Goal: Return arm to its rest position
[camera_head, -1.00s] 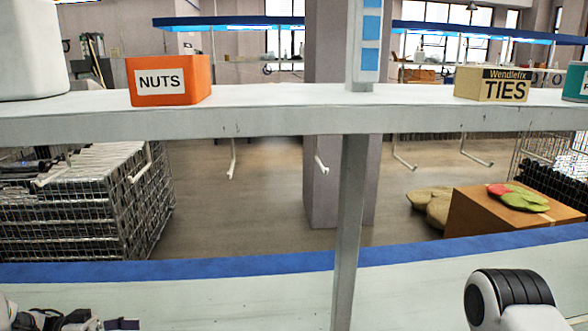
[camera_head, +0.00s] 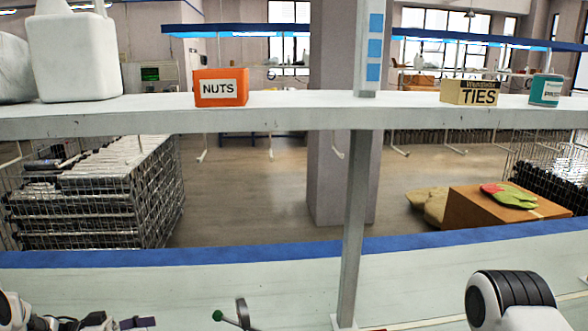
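Part of my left arm (camera_head: 12,310) shows at the bottom left corner. What looks like my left gripper (camera_head: 88,322) is beside it, cut off by the lower edge, so its fingers cannot be read. A small purple piece (camera_head: 138,322) shows just right of it; I cannot tell whether it is held. My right arm (camera_head: 510,300) rises at the bottom right as a white link with a black ribbed joint. Its gripper is out of view. A dark lever with a green ball end (camera_head: 230,315) stands at the lower edge, right of my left gripper and apart from it.
The pale bench (camera_head: 270,280) has a blue back edge and is mostly clear. A grey post (camera_head: 352,230) rises from it to a shelf (camera_head: 290,112). The shelf holds an orange NUTS box (camera_head: 220,88), a TIES box (camera_head: 470,92), a teal box (camera_head: 545,90) and a white container (camera_head: 75,60).

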